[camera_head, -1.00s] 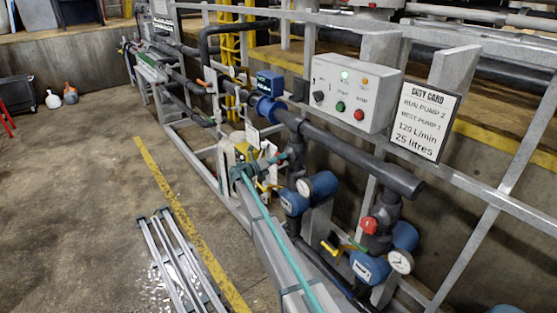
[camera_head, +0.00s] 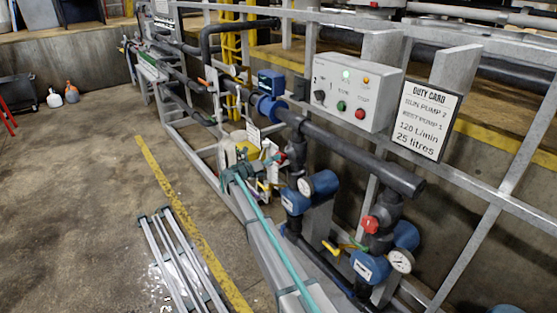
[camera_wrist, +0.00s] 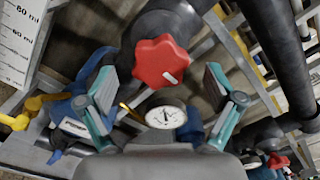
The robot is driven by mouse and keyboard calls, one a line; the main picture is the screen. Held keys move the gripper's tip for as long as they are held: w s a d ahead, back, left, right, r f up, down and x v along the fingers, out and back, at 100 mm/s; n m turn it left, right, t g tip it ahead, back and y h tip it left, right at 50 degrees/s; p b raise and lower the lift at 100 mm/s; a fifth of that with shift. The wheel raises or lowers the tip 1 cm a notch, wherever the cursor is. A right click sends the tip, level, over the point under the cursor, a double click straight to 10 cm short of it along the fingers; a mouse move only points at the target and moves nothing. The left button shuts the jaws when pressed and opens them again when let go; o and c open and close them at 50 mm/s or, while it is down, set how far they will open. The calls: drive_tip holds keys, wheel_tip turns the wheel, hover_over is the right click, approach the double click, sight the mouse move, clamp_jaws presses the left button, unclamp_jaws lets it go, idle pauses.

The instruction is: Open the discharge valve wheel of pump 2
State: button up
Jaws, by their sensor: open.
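A red lobed valve wheel (camera_wrist: 160,62) with a white mark sits on a dark pipe in the wrist view, between and beyond my gripper's fingers (camera_wrist: 160,88). The fingers are spread and empty, and I see no contact with the wheel. In the head view this wheel (camera_head: 279,157) is small and partly hidden beside my gripper (camera_head: 268,168), on the left pump set. A second red wheel (camera_head: 370,224) is on the right pump set; it also shows at the lower right of the wrist view (camera_wrist: 277,161). Pump labels are too small to read.
Pressure gauges (camera_head: 305,187) (camera_head: 400,261) and yellow levers (camera_head: 331,248) sit close to the pumps. A control box (camera_head: 352,95) and duty card (camera_head: 425,120) hang on the rail above. A graduated scale (camera_wrist: 20,40) is at upper left in the wrist view. Floor on the left is mostly free.

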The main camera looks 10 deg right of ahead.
drive_tip(key=v, duration=0.8)
drive_tip(key=shift+a, duration=0.2)
drive_tip(key=shift+s, duration=0.1)
drive_tip(key=s+d+f+m+g+y, duration=0.3)
drive_tip(key=s+f+m, duration=0.4)
drive_tip(key=s+f, duration=0.45)
drive_tip(key=s+d+f+m+g+y+b, duration=0.1)
drive_tip(key=s+d+f+m+g+y, duration=0.15)
drive_tip(key=s+f+m, duration=0.85)
drive_tip(key=s+d+f+m+g+y, duration=0.35)
drive_tip(key=s+f, duration=0.55)
drive_tip(key=s, duration=0.6)
drive_tip(key=s+f+m+g+y, duration=0.2)
drive_tip(key=s+f+m, duration=0.1)
drive_tip(key=s, duration=1.2)
drive_tip(key=s+d+f+m+g+y+b, duration=0.1)
drive_tip(key=s+m, duration=0.3)
drive_tip(key=s, duration=1.1)
drive_tip(key=s+f+m+g+y+b, duration=0.1)
drive_tip(key=s+f+m+g+y, duration=0.2)
drive_tip(key=s, duration=1.2)
drive_tip(key=shift+s+d+f+m+y, duration=0.3)
drive_tip(key=shift+s+f+m+y, duration=0.1)
drive_tip(key=shift+f+m, duration=0.35)
